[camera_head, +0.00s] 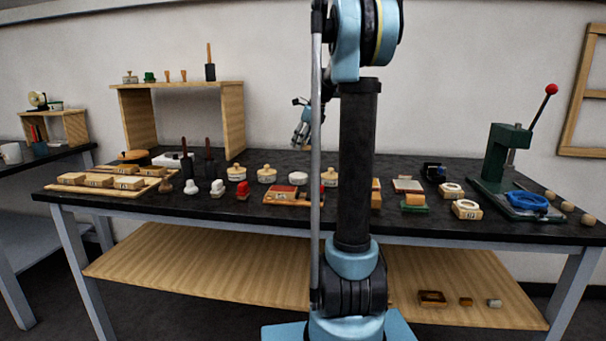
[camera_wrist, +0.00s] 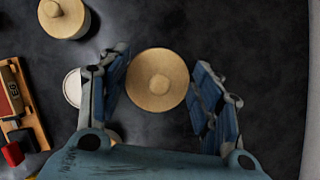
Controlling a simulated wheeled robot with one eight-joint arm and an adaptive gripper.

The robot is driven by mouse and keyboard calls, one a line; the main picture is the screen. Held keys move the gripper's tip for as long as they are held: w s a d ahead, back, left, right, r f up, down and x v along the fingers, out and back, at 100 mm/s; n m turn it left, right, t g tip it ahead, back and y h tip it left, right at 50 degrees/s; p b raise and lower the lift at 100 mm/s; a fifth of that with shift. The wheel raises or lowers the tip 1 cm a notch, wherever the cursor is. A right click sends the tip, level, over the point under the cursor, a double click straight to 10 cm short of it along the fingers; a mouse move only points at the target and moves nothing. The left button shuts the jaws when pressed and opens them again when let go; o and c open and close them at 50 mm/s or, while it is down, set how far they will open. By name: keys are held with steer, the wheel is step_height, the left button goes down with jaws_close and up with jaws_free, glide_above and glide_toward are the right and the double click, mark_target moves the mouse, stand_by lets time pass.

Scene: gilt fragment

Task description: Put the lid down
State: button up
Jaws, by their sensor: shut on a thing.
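A round, pale wooden lid with a central knob (camera_wrist: 159,79) sits between the two fingers of my gripper (camera_wrist: 160,88) in the wrist view. The fingers are closed against its sides. A white, round, lidless pot (camera_head: 298,178) stands on the table. A white round shape (camera_wrist: 72,88), probably this pot, shows left of my gripper in the wrist view, partly hidden by the left finger.
Lidded pots (camera_head: 267,173) stand nearby; one (camera_wrist: 66,17) shows at the wrist view's upper left. A wooden tray with a red block (camera_head: 285,192) lies in front. A green press (camera_head: 505,155) stands at the right. The dark tabletop right of the lid is bare in the wrist view.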

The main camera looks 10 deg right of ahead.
mark_target(310, 147)
step_height(310, 147, down, 10)
steer(key=shift+r, duration=0.15)
stand_by(0.4)
steer(key=o, duration=0.9)
steer(key=shift+c, duration=0.2)
steer(key=v, duration=1.2)
steer(key=shift+s, duration=0.1)
